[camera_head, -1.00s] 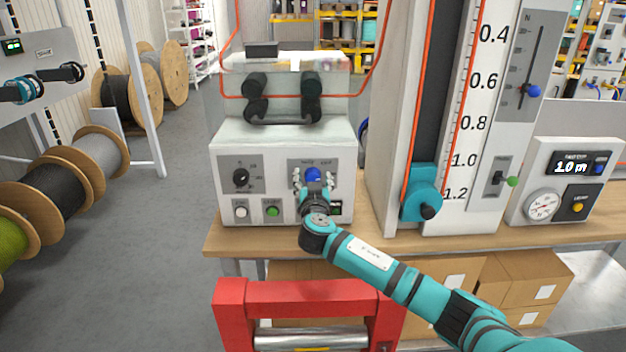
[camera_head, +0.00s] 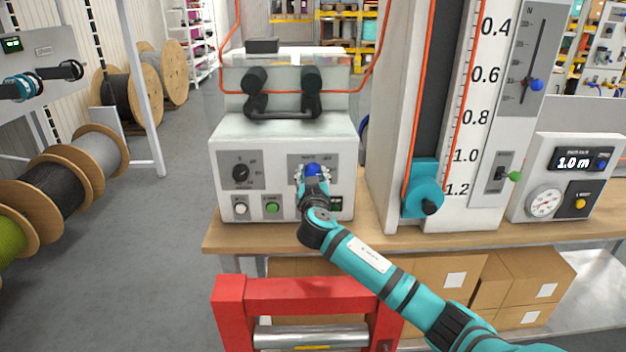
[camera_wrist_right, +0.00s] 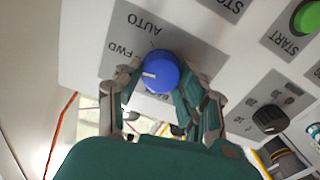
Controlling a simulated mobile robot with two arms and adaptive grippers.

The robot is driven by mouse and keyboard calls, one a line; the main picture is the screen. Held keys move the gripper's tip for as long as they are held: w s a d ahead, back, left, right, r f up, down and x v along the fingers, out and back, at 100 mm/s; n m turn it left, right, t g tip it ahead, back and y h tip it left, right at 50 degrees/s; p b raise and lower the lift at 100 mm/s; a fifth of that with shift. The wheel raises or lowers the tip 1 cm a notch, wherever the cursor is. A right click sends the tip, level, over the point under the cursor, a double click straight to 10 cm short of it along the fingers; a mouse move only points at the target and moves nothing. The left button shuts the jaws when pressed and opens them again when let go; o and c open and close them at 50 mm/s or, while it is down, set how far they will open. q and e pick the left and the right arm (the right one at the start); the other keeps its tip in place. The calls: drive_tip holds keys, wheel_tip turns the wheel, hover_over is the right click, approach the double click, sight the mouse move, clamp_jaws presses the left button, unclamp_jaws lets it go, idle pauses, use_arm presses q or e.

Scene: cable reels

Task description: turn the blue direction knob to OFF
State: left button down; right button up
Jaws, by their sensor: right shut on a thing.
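The blue direction knob (camera_head: 313,170) sits on a grey plate at the upper right of the white control box's front. In the right wrist view the blue knob (camera_wrist_right: 155,73) shows a white mark toward the left, near the upside-down FWD label. AUTO is above it in that view. A third label beside the fingers is partly hidden, and I cannot read OFF. My right gripper (camera_head: 313,178) is shut on the knob; its fingers (camera_wrist_right: 160,92) lie on both sides of it. My left gripper is not in view.
A black knob (camera_head: 240,173), a white button (camera_head: 240,209) and a green button (camera_head: 272,208) share the box front. A tall scale column (camera_head: 390,120) stands close on the right. A red frame (camera_head: 300,288) stands in front of the wooden bench (camera_head: 470,238).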

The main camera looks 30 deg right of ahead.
drive_tip(key=shift+n, duration=0.8)
drive_tip(key=n+p, duration=0.1)
drive_tip(key=n, duration=0.4)
drive_tip(key=shift+a+p, duration=0.1)
drive_tip(key=shift+p, duration=0.25)
drive_tip(key=shift+n, duration=0.4)
drive_tip(key=o, duration=1.2)
drive_tip(key=shift+c, duration=0.2)
drive_tip(key=shift+f, duration=0.1)
